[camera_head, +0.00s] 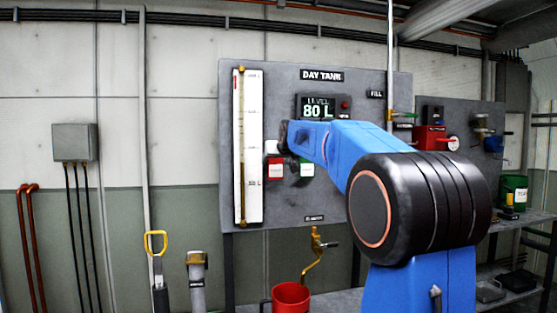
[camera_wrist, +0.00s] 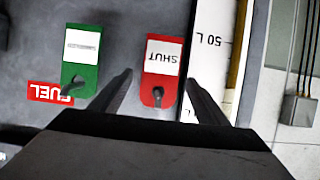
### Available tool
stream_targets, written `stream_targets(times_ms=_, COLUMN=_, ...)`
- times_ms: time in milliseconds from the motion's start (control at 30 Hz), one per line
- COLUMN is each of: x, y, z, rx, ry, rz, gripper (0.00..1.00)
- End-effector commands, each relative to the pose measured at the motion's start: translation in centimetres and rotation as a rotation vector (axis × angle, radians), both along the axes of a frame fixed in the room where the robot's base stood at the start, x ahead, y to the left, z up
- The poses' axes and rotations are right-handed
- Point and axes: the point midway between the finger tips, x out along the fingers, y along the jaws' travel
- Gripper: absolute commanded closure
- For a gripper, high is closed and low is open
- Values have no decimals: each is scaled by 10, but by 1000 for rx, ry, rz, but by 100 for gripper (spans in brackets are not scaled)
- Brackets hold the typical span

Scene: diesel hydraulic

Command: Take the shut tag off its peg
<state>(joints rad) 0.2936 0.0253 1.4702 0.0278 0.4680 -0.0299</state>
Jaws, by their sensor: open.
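The red shut tag (camera_wrist: 163,50) hangs on its dark peg (camera_wrist: 158,97) on the grey panel. It has a white label reading SHUT, upside down in the wrist view. The red tag also shows in the head view (camera_head: 273,175), left of the green tag (camera_head: 307,170). My gripper (camera_wrist: 159,80) is open, with one finger on each side of the red tag's peg end in the wrist view. I cannot tell the depth gap or whether either finger touches. In the head view my gripper (camera_head: 285,138) is dark and partly hidden by my blue arm.
The green tag (camera_wrist: 84,45) hangs on its own peg close beside my finger in the wrist view. A white level gauge board (camera_head: 249,150) is at the panel's left. A red bucket (camera_head: 290,297) and a brass tap (camera_head: 315,245) are below.

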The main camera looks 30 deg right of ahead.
Motion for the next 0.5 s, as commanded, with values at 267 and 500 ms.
stream_targets(times_ms=267, x=1, y=0, z=0, rx=0, ry=0, rz=0, gripper=31)
stream_targets(times_ms=500, x=1, y=0, z=0, rx=0, ry=0, rz=0, gripper=75)
